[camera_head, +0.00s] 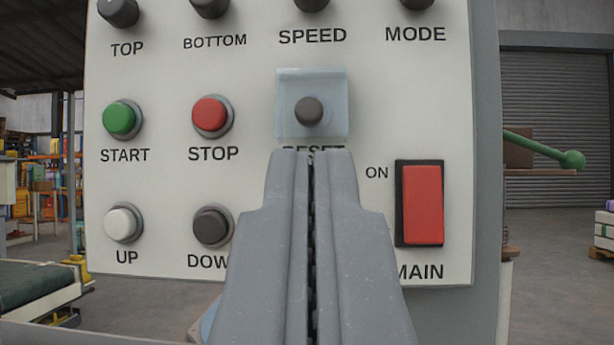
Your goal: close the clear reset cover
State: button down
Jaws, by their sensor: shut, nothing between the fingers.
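The clear reset cover (291,92) is a pale blue, see-through square in the upper middle of the control panel. The dark round reset button (309,111) shows at its middle. I cannot tell from this view how far the cover stands from the panel face. My gripper (311,153) points at the panel with its fingers together and nothing between them. Its tips appear just below the cover's lower edge and hide most of the RESET label. Whether they touch the panel or cover cannot be told.
The panel (260,190) carries green START (119,119), red STOP (209,115), white UP (120,223) and dark DOWN (211,227) buttons. A red MAIN switch (423,205) is right of my fingers. Knobs line the top. A green-knobbed lever (571,160) sticks out at right.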

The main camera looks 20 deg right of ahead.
aim_at(315, 119)
jog(key=x, duration=0.3)
jog(key=f+x, duration=0.1)
jog(key=x, duration=0.3)
jog(key=w+x, duration=0.1)
jog(key=x, duration=0.2)
jog(key=shift+w+d+b, duration=0.3)
jog(key=shift+d, duration=0.05)
jog(key=shift+w+d, duration=0.25)
jog(key=shift+w, duration=0.4)
jog(key=shift+w+f, duration=0.1)
jog(key=shift+f, duration=0.05)
jog(key=shift+w+d+f+t, duration=0.3)
jog(key=shift+w+t, duration=0.1)
jog(key=shift+t, duration=0.1)
jog(key=shift+f, duration=0.2)
